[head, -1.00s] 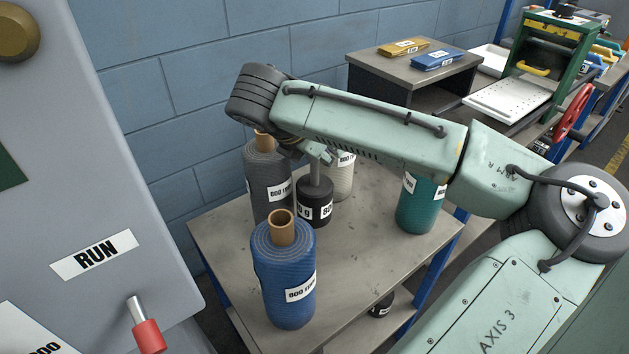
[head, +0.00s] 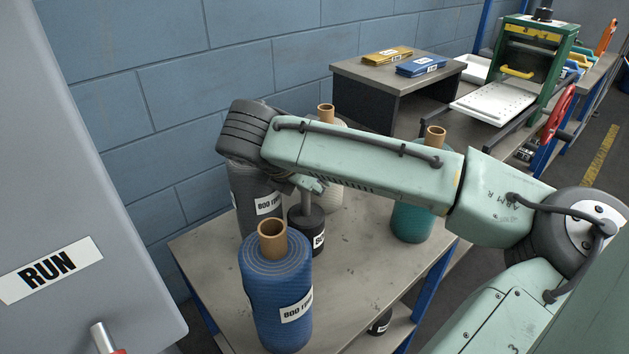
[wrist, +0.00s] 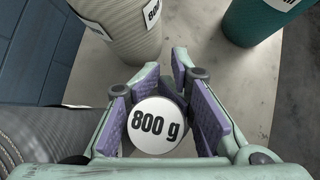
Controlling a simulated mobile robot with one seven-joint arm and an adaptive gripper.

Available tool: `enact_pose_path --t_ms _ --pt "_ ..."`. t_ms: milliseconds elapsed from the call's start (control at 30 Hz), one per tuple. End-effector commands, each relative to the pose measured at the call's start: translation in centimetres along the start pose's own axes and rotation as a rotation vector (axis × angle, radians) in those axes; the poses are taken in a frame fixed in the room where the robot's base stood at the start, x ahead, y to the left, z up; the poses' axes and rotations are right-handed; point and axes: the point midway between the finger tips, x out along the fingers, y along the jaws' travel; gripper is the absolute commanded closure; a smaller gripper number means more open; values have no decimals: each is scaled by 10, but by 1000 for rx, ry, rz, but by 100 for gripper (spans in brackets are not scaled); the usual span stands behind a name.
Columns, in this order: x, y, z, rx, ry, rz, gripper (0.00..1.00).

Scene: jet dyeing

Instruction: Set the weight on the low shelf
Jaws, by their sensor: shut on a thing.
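The weight (head: 306,231) is a dark cylinder with a grey stem. It stands upright among the rolls on the table top; I cannot tell whether its base touches the table. My gripper (head: 309,186) is shut on its stem from above. In the wrist view, the white round top of the weight (wrist: 157,126), marked 800 g, sits between the purple pads of my gripper (wrist: 157,108).
A blue roll (head: 275,295) stands close in front of the weight, a grey roll (head: 256,205) to its left and a cream roll (head: 330,195) behind. A teal roll (head: 411,222) stands at right. A grey machine (head: 85,180) fills the left.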

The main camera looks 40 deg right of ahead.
Motion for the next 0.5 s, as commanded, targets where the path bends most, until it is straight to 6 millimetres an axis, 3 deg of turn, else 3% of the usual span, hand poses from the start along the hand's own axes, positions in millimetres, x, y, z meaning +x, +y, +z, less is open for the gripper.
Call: enact_pose_path --t_ms 500 --pt "1 0 -1 0 0 0 53"
